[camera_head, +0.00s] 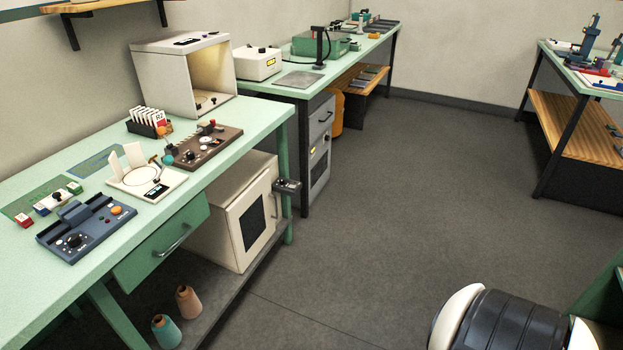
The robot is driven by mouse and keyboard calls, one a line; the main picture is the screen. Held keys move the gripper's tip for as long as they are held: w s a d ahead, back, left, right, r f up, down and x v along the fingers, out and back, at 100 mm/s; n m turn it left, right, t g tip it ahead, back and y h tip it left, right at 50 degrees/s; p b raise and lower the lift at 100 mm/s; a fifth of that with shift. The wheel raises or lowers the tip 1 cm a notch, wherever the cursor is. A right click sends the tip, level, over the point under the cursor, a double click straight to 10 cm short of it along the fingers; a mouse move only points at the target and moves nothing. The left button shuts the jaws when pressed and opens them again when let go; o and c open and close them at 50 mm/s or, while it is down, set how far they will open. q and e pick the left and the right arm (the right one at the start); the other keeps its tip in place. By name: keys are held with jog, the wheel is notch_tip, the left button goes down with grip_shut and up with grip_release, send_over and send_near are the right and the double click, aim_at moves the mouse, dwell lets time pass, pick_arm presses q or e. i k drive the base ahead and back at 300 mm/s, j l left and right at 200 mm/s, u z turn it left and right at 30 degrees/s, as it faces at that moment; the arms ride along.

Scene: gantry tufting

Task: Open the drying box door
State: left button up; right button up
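A cream box (221,207) stands on the grey lower shelf under the near green table; I take it to be the drying box. Its door (253,222), with a dark window, faces right toward the open floor and looks shut. A small dark unit (287,186) sticks out near the top far corner of the door; I cannot tell whether it is joined to the box. The table top hides part of the box top. Neither of my grippers is in view.
A drawer with a handle (163,240) hangs left of the box. Two thread cones (188,301) (165,331) stand on the shelf (224,300) in front. The grey floor (400,200) right of the box is clear. A black and white ribbed part fills the bottom right.

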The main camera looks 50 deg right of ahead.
aim_at(250, 218)
jog(key=z, duration=1.05)
jog(key=i+l, duration=0.1)
jog(key=i, duration=0.55)
